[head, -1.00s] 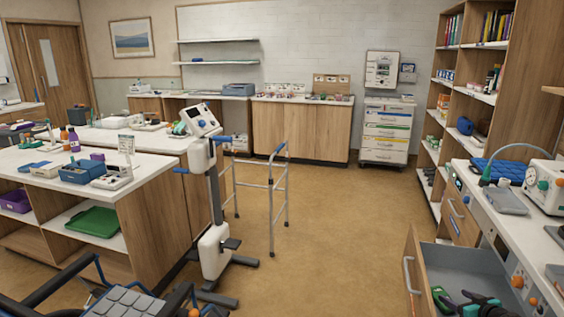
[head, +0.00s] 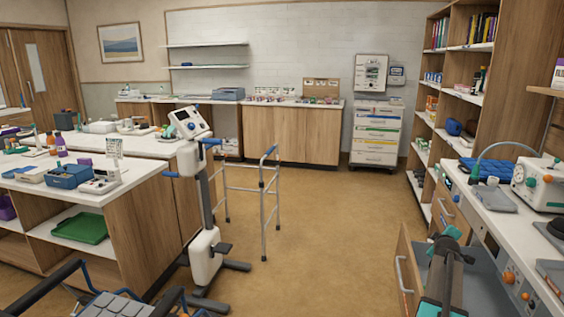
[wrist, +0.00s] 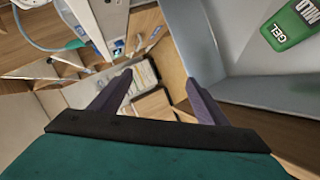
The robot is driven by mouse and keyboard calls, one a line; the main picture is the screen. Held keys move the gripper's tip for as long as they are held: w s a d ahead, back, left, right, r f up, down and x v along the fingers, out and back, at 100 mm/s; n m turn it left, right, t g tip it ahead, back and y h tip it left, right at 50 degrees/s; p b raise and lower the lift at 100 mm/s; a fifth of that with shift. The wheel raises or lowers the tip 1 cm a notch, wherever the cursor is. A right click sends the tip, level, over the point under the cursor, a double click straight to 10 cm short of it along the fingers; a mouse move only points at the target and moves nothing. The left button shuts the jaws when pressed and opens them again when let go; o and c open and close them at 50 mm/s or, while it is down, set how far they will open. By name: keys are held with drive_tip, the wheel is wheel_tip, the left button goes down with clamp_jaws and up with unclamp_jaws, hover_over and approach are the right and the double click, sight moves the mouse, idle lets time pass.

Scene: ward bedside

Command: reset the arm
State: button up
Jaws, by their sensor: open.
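My gripper (wrist: 158,78) is open in the wrist view, its two dark fingers apart with nothing held between them. In the head view my dark arm with teal parts (head: 445,270) stands above the open drawer at the lower right; its fingers cannot be made out there. A green bottle marked GEL (wrist: 292,25) lies in the grey drawer (wrist: 240,92), right of the fingers in the wrist view. It is hidden in the head view.
The open drawer's wooden front (head: 405,275) juts into the floor space. A right-hand counter (head: 500,215) holds a white device (head: 540,187) with a hose.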

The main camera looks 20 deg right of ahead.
drive_tip(key=w+a+r+t+b, duration=0.1)
drive_tip(key=w+a+r+t, duration=0.1)
drive_tip(key=w+a, duration=0.65)
drive_tip(key=w+a+f+y+b, duration=0.1)
drive_tip(key=w+a+f, duration=0.2)
drive_tip(key=w+a, duration=0.25)
drive_tip(key=w+a+f+y, duration=0.1)
drive_tip(key=w+a+f, duration=0.2)
drive_tip(key=w+a, duration=0.25)
drive_tip(key=a+f+g+y, duration=0.2)
drive_tip(key=a+f+y, duration=0.3)
drive_tip(key=a+f, duration=1.55)
drive_tip(key=s+a+f+m+g+y+p, duration=0.1)
drive_tip(key=s+a+f+g+y, duration=0.15)
drive_tip(key=s+a+f, duration=0.7)
drive_tip(key=s+a+f+g+y+p, duration=0.15)
drive_tip(key=s+a+f+g, duration=0.35)
drive_tip(key=s+a, duration=0.65)
drive_tip(key=s+a+f+g, duration=0.1)
drive_tip(key=s+a, duration=0.3)
drive_tip(key=s, duration=0.5)
drive_tip(key=s+a+f+m+g+p, duration=0.1)
drive_tip(key=s+a+f+g, duration=0.1)
drive_tip(key=s, duration=0.7)
drive_tip(key=s+a+f+g+p, duration=0.1)
drive_tip(key=s+a+f+g, duration=0.1)
drive_tip(key=s+a, duration=0.5)
drive_tip(key=shift+s+f+g+h, duration=0.15)
drive_tip(key=shift+s+g+h, duration=0.15)
drive_tip(key=shift+s+g, duration=0.5)
